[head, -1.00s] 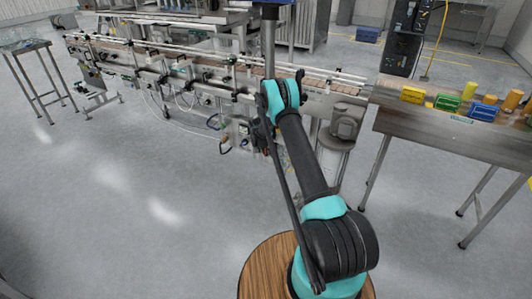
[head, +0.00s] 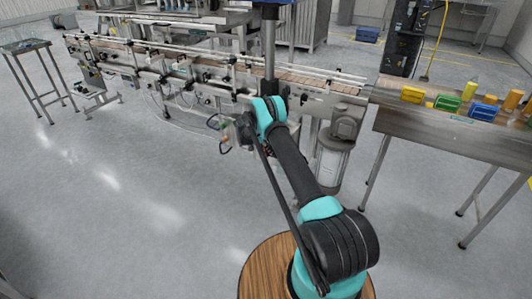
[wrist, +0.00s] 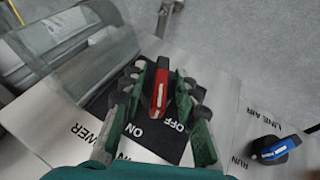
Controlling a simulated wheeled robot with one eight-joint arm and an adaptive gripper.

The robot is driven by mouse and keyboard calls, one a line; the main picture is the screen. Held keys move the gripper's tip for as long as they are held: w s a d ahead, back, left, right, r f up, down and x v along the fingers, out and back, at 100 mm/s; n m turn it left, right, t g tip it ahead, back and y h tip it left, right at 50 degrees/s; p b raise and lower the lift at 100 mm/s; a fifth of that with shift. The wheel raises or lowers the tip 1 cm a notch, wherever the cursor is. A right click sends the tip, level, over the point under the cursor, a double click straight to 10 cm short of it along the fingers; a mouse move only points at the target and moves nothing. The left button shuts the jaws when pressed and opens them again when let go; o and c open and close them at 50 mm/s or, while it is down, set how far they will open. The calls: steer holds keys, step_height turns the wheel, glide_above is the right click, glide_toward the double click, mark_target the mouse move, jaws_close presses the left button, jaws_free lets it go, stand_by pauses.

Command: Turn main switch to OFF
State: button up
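In the wrist view the main switch's red handle (wrist: 160,85) with a pale stripe stands on a black plate (wrist: 110,97) marked ON and OFF. The handle's near end lies close to the two words; I cannot tell exactly which it points to. My gripper (wrist: 159,78) has its two green fingers apart, one on each side of the red handle. The fingertips are close to the handle; contact is not clear. In the head view my arm reaches down to the conveyor's front side, and the switch and fingers are too small or hidden to make out.
A blue-handled switch (wrist: 275,149), beside the words RUN and LINE AIR, sits to the right on the pale panel. A grey cylindrical part (wrist: 80,50) lies at upper left.

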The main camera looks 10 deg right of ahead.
steer(key=o, duration=0.4)
steer(key=v, duration=1.2)
steer(key=shift+c, duration=0.3)
